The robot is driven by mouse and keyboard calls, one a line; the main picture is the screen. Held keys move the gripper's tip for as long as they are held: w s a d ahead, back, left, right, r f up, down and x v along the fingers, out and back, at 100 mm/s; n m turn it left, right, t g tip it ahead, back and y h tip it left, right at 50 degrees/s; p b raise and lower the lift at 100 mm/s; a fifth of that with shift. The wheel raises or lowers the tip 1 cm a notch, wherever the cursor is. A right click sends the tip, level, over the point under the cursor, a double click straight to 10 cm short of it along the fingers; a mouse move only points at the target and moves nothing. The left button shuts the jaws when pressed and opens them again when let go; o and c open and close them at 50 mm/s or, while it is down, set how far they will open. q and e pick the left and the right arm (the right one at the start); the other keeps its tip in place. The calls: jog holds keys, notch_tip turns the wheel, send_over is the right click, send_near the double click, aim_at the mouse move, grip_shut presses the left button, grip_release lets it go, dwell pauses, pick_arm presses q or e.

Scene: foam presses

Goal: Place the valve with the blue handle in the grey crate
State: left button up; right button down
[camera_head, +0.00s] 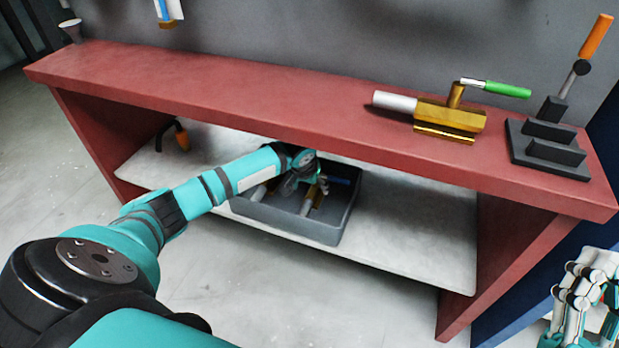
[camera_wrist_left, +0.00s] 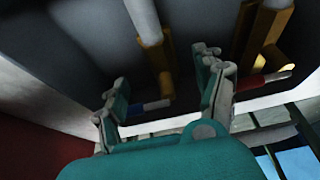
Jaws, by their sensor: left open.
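The grey crate (camera_head: 290,222) stands on the pale lower shelf under the red bench. My left gripper (camera_head: 321,184) is inside the crate's outline, partly hidden by its own arm. In the left wrist view its fingers (camera_wrist_left: 163,95) are apart. The valve with the blue handle (camera_wrist_left: 154,106) lies in the crate with its handle between or just beyond these fingers; contact cannot be told. My right gripper (camera_head: 588,290) is at the lower right, away from the bench.
A brass valve with a green handle (camera_head: 450,118) lies on the red bench top (camera_head: 250,95). A black press with an orange lever (camera_head: 550,148) stands at its right end. An orange-handled object (camera_head: 181,138) is on the shelf (camera_head: 410,235) at left. The bench edge overhangs the crate.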

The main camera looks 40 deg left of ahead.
pick_arm(q)
jog(key=shift+p+v, duration=0.35)
jog(key=shift+v, duration=0.7)
pick_arm(e)
jog(key=w+f+g, duration=0.2)
jog(key=f, duration=0.1)
jog(key=shift+w+a+f+g+h, duration=0.1)
jog(key=shift+w+f+g+h, duration=0.2)
jog(key=shift+g, duration=0.1)
